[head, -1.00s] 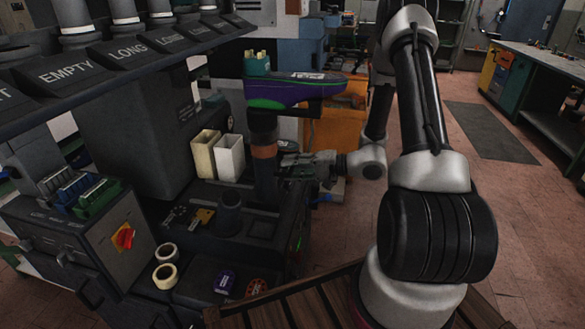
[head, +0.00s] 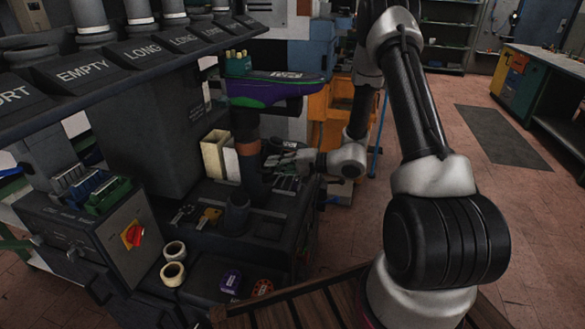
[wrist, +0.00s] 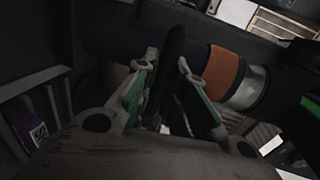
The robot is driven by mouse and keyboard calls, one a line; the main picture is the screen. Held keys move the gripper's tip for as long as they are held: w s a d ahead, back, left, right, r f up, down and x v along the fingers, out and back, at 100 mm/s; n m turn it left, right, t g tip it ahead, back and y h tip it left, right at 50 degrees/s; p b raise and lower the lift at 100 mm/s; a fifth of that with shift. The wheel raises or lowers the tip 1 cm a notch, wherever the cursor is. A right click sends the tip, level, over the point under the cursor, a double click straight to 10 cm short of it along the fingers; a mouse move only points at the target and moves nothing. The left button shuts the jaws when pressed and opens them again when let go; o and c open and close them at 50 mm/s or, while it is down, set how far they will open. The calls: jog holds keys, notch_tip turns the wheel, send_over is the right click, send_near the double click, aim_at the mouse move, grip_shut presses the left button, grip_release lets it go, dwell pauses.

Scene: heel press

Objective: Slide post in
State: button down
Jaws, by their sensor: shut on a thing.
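The dark post (head: 251,178) stands upright, with a brown band (head: 247,147) and a purple and green shoe-shaped piece (head: 275,90) on top. In the wrist view the post (wrist: 130,37) lies across the picture beside its brown band (wrist: 221,72). My gripper (head: 273,160) reaches it from the right and is shut on it below the band. The green-grey fingers (wrist: 166,75) sit either side of a dark bar in the wrist view. A short dark socket (head: 237,214) stands on the machine bed, slightly left of and in front of the post. The post's lower end is partly hidden behind it.
A cream bin (head: 214,153) stands behind the post on the left. Tape rolls (head: 173,273), a purple tin (head: 230,281) and a red disc (head: 262,287) lie in front. A control box with a red switch (head: 133,234) is at left, under a labelled rack (head: 85,74).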

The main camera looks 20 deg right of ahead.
aim_at(248, 161)
jog(key=x, duration=0.3)
jog(key=r+x, duration=0.1)
jog(key=x, duration=0.4)
jog(key=shift+w+a+r, duration=0.3)
jog(key=shift+a+r, duration=0.05)
jog(key=shift+a, duration=0.15)
jog(key=c, duration=1.5)
grip_release()
jog(key=shift+w+a, duration=0.1)
jog(key=shift+a, duration=0.05)
jog(key=shift+o, duration=0.2)
jog(key=v, duration=1.2)
